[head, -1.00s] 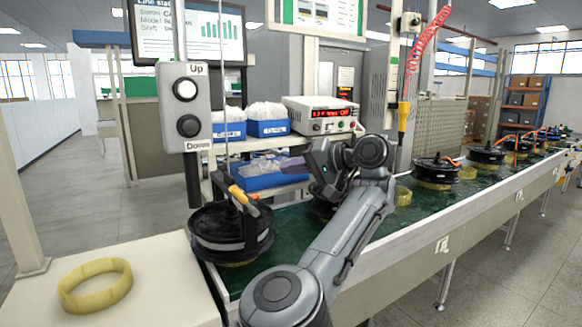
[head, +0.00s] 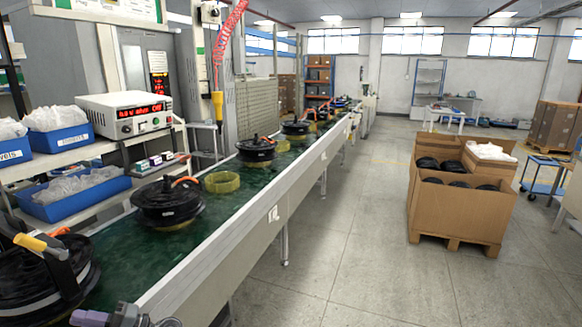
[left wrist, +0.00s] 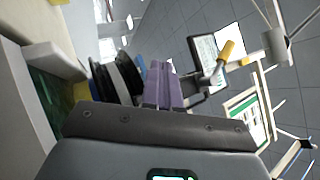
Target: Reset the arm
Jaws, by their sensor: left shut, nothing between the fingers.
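My left gripper (head: 92,318) shows at the bottom edge of the head view, low in front of the conveyor's near edge. Its purple fingers point left. In the left wrist view the purple fingers (left wrist: 163,85) lie together, shut with nothing between them. A black hub motor (head: 45,275) stands on the conveyor at the lower left, partly cut off by the frame, with a yellow-handled tool on it. Another hub motor (head: 167,203) stands farther along the belt. My right gripper is not in view.
The green conveyor (head: 110,240) runs away to the upper right with several motors and a yellow ring (head: 222,182). Blue bins (head: 75,196) and a power supply (head: 125,114) stand on the shelf behind. A cardboard box (head: 462,212) stands on the open floor at right.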

